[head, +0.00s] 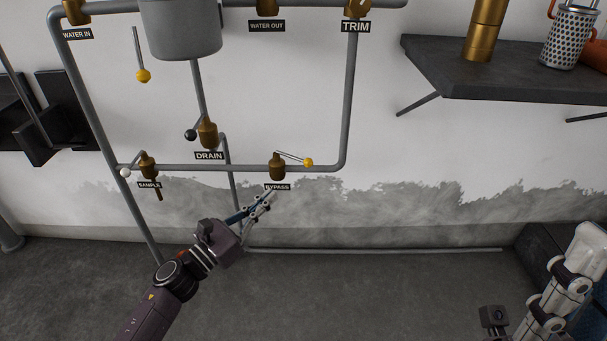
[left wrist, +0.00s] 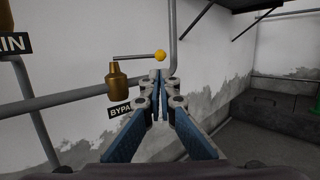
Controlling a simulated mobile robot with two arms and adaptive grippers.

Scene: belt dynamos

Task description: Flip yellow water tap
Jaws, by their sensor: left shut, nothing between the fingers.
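The yellow-knobbed tap is a brass valve (head: 278,168) above the BYPASS label on the lower grey pipe. Its thin lever runs right to a yellow ball knob (head: 308,162). In the left wrist view the valve (left wrist: 117,83) is left of centre, its lever about level and its yellow knob (left wrist: 160,56) just above my fingertips in the picture. My left gripper (head: 269,194) is shut and empty, below the valve in the head view; its fingers also show in the left wrist view (left wrist: 160,76). They appear apart from the lever.
The DRAIN valve (head: 208,134) has a black knob, the SAMPLE valve (head: 148,166) a white one. A dark shelf (head: 500,75) juts out at upper right.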

